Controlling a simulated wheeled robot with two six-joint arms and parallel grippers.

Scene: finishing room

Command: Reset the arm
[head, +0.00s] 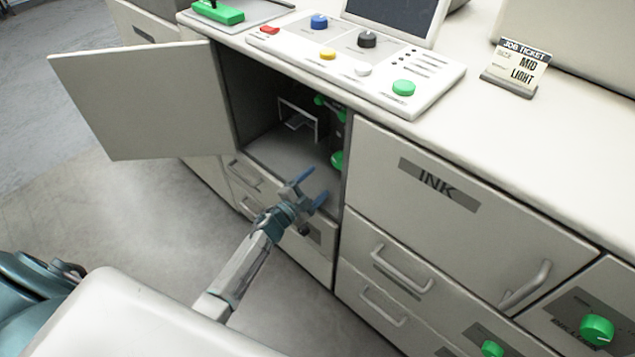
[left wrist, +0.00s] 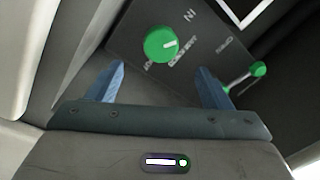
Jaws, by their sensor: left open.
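My left gripper (head: 311,188) is open and empty, with its blue fingers pointing at the open cabinet compartment (head: 290,165). In the left wrist view the two fingers (left wrist: 160,88) are apart with nothing between them. Beyond them is a dark panel (left wrist: 125,50) with a green knob (left wrist: 161,44) and a green-tipped lever (left wrist: 258,69). In the head view, green controls (head: 337,160) show at the right side inside the compartment. My right gripper is out of view.
The cabinet door (head: 145,100) stands wide open to the left of my arm. The INK door (head: 460,215) and drawers with handles (head: 400,270) are at right. A control console (head: 360,60) and job ticket (head: 515,68) stand on the counter. Floor at lower left looks clear.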

